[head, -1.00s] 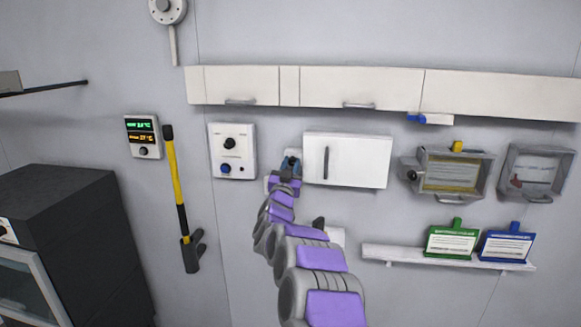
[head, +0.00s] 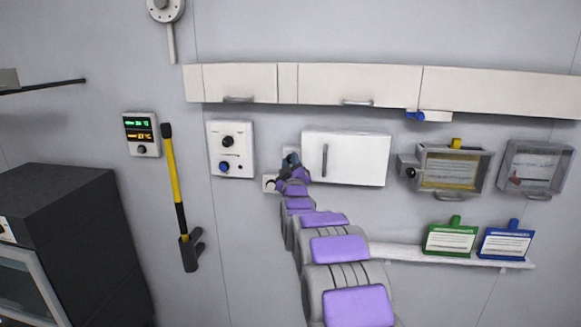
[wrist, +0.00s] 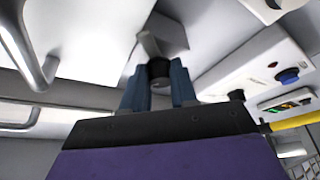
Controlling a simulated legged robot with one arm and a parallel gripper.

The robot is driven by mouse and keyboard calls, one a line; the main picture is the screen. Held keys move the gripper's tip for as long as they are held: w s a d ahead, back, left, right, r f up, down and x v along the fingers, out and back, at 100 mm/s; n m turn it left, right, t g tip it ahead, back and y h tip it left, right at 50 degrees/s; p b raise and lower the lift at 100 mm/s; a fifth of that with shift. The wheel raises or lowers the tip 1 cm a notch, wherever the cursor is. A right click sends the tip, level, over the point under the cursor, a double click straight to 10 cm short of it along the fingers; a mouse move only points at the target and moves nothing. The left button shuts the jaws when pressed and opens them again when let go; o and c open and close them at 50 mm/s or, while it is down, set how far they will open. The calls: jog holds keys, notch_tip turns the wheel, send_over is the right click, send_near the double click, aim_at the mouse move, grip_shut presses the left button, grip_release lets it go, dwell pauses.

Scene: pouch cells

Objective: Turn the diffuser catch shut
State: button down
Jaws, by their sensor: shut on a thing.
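My gripper (head: 290,160) is at the left edge of the white wall box (head: 360,158). In the wrist view its two blue-grey fingers (wrist: 158,88) are shut on a dark round knob (wrist: 158,70). The knob sits by a grey block (wrist: 168,36) with a slanted grey tab, at the edge of the white door. This looks like the diffuser catch. The tab appears to lean toward the door; whether it overlaps the door cannot be told. In the head view the catch is mostly hidden by my gripper. The door, with its upright grey handle (head: 325,160), looks closed.
A control panel (head: 231,149) with knobs is just left of my gripper. A small white plate (head: 270,183) is below it. Cabinets (head: 350,86) run above. A shelf (head: 400,254) with green and blue holders is lower right. A yellow-handled tool (head: 174,185) hangs left.

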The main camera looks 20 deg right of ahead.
jog(key=n+g+y+b, duration=0.1)
jog(key=n, duration=0.3)
jog(key=n+y+b, duration=0.1)
jog(key=n+y, duration=0.1)
jog(key=n, duration=0.3)
jog(key=shift+d+r+n+g, duration=0.1)
jog(key=shift+n+g, duration=0.2)
jog(key=shift+g, duration=0.1)
jog(key=shift+y, duration=0.3)
jog(key=c, duration=0.9)
grip_release()
jog(key=shift+w, duration=0.15)
jog(key=shift+s, duration=0.2)
